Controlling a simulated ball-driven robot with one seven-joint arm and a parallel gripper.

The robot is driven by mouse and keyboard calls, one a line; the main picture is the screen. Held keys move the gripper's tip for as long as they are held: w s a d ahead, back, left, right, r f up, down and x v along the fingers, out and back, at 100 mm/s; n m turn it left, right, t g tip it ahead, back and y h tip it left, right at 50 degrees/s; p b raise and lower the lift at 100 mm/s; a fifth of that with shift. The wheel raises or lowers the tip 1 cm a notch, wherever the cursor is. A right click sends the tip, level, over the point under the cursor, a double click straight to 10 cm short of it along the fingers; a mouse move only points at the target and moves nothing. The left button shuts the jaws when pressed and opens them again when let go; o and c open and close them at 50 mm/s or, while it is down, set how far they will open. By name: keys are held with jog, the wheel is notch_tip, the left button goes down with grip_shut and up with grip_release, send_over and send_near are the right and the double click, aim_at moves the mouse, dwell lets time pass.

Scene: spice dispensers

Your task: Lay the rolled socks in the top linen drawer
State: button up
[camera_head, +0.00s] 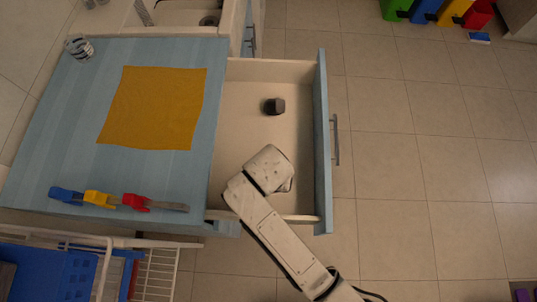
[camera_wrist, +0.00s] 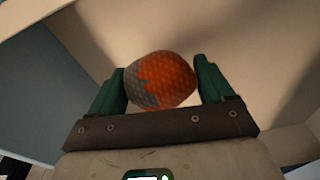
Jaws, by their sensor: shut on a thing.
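The rolled socks (camera_wrist: 165,80), an orange and grey patterned ball, are between the green fingers of my gripper (camera_wrist: 160,66) in the wrist view. My gripper is shut on them. In the head view the drawer (camera_head: 321,130) is pulled open, with a pale interior and a blue front. The end of my arm is over the near part of the drawer and hides my fingers and the socks there. Pale drawer-like surfaces lie beyond the socks in the wrist view. I cannot tell whether the socks touch the drawer floor.
A small dark object (camera_head: 273,106) lies in the far part of the drawer. The blue counter (camera_head: 60,120) left of it holds a mustard cloth (camera_head: 155,108), coloured clamp-like items (camera_head: 98,198) and a striped cup-like object (camera_head: 79,47). The drawer floor between dark object and arm is bare.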

jog(key=shift+f, duration=1.9)
jog(key=shift+f, duration=0.1)
jog(key=o, duration=0.9)
jog(key=shift+o, duration=0.2)
jog(key=r, duration=0.4)
jog(key=s+r, duration=0.1)
jog(key=r, duration=0.7)
jog(key=shift+s+a+r, duration=0.1)
jog(key=shift+s+a, duration=0.05)
jog(key=shift+s, duration=0.1)
